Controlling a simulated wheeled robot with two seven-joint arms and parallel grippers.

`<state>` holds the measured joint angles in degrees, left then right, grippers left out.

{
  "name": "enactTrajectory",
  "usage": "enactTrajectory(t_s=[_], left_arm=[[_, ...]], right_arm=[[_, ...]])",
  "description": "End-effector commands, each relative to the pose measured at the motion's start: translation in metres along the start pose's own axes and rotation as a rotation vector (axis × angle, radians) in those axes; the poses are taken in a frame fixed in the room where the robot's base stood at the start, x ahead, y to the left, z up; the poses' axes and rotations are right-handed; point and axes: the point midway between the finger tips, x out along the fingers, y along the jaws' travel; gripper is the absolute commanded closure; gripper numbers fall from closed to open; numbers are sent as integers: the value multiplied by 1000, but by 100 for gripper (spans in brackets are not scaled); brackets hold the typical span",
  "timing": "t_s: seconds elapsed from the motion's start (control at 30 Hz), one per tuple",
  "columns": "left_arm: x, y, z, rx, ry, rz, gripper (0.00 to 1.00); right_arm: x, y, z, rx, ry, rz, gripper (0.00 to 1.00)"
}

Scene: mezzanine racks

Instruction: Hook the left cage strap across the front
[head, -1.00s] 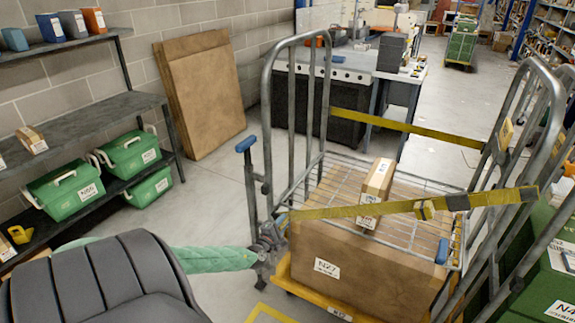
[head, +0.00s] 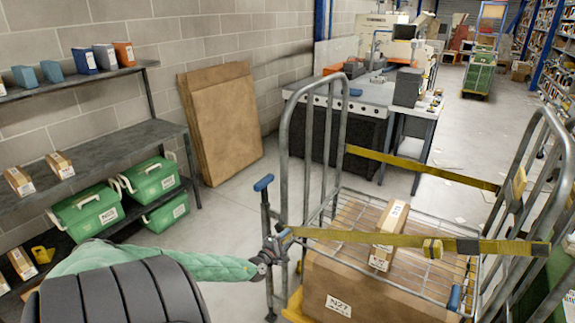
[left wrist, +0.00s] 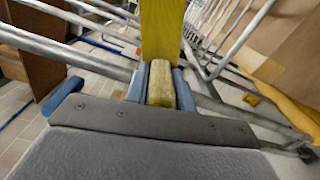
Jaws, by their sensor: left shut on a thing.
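The roll cage (head: 284,150) has grey tube sides and a wire shelf. A yellow strap (head: 375,239) with a dark patch spans its near front, from the right side to the left post. My left gripper (head: 284,239) is at the left front post, shut on the strap end. In the left wrist view the strap (left wrist: 162,40) runs away from between the blue fingers (left wrist: 160,88). Whether the strap's end is hooked on the post cannot be told. A second yellow strap (head: 420,168) spans the far side. My right gripper is not in view.
A small carton (head: 389,218) sits on the wire shelf behind the strap, above a large carton (head: 370,295). A blue-topped handle (head: 263,183) stands at the cage's left. Shelves with green crates (head: 88,212) are at left; flat cardboard (head: 222,120) leans on the wall.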

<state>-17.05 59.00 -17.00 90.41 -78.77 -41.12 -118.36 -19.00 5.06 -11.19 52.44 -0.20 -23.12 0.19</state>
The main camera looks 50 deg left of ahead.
Motion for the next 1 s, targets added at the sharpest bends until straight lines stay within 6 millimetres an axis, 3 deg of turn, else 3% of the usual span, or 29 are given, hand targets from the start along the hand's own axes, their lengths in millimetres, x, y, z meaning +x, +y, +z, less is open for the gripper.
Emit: enactTrajectory(t_s=[0.3,0.63,0.67,0.77,1.0], left_arm=[[3,15,-2,14,-1,8,100],[6,20,-3,16,0,16,100],[6,20,-3,17,0,17,73],[6,20,-3,16,1,17,54],[4,16,-2,15,0,11,54]], right_arm=[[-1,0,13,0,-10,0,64],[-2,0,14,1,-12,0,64],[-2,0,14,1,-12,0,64],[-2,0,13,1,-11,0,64],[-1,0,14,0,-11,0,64]])
